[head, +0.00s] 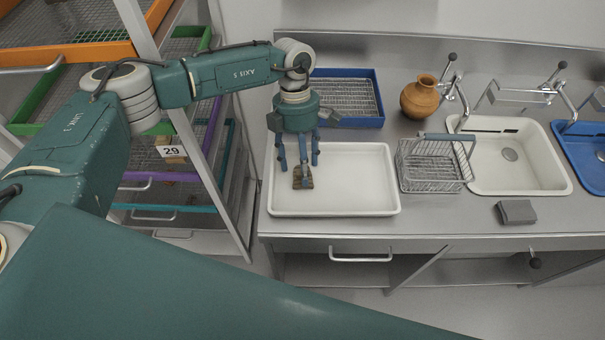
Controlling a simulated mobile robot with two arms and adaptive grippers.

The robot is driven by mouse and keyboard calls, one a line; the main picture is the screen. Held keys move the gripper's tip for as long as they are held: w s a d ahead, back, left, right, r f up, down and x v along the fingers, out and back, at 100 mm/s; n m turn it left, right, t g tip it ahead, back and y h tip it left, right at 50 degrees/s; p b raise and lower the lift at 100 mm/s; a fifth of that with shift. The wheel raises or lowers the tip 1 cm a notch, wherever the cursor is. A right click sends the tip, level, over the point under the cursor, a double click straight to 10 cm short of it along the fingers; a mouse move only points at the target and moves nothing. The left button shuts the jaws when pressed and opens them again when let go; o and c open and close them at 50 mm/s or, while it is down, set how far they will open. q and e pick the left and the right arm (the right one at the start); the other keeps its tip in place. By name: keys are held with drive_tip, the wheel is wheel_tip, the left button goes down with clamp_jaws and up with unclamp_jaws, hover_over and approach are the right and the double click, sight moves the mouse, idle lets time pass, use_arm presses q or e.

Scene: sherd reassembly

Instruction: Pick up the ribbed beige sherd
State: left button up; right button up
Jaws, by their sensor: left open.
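A small brown sherd (303,178) shows at the white tray, right below my left gripper (300,172); I take it for the ribbed beige sherd, though its ribs are too small to make out clearly. My left gripper points down over the left part of the white tray (365,198). Its fingers are spread open around the sherd, and one finger partly covers it. I cannot tell whether the fingers touch it. My right gripper is not in view.
A blue tray with a wire rack (350,97) stands behind. An orange-brown pot (420,98), a wire basket (430,165), a white sink (510,172) and a grey block (517,212) are to the right. A drawer rack (170,150) stands left. The white tray's right half is clear.

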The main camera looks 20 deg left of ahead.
use_arm(q)
drive_tip(key=shift+f, duration=0.15)
drive_tip(key=c, duration=1.3)
